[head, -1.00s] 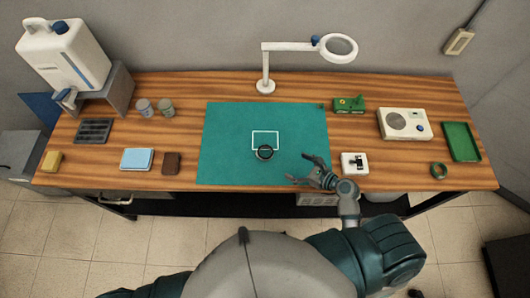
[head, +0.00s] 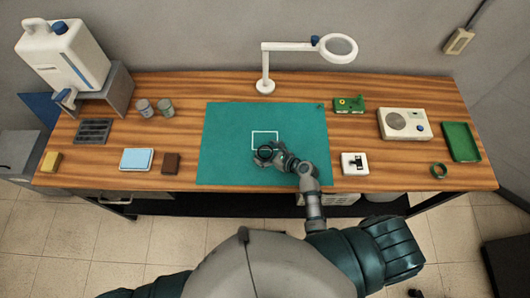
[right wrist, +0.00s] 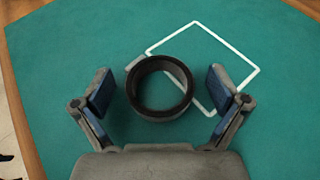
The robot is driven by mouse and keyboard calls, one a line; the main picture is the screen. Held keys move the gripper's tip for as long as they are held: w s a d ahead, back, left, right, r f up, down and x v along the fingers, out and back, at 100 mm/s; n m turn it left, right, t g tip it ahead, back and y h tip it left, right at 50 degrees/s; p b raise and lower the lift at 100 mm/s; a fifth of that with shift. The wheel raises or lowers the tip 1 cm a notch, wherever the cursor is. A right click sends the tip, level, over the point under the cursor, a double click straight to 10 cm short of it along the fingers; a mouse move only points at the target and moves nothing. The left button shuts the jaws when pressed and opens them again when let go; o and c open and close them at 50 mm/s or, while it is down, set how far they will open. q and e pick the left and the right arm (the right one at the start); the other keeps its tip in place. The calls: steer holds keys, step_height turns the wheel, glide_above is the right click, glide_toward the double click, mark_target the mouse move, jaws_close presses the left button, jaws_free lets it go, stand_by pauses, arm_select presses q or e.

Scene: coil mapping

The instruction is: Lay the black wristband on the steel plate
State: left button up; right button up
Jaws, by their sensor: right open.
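The black wristband, a thick black ring (right wrist: 181,72), lies flat on the green mat, overlapping a corner of the white square outline in the right wrist view. In the head view the wristband (head: 262,155) is partly covered by my right gripper (head: 270,154). My right gripper is open, and its blue-padded fingers in the right wrist view (right wrist: 160,90) stand on both sides of the wristband with gaps. A dark grey slotted metal plate (head: 93,131), seemingly the steel plate, lies at the left of the table. My left gripper is not in view.

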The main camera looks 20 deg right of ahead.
steer(key=c, duration=1.1)
steer(key=shift+o, duration=0.2)
steer(key=shift+r, duration=0.15)
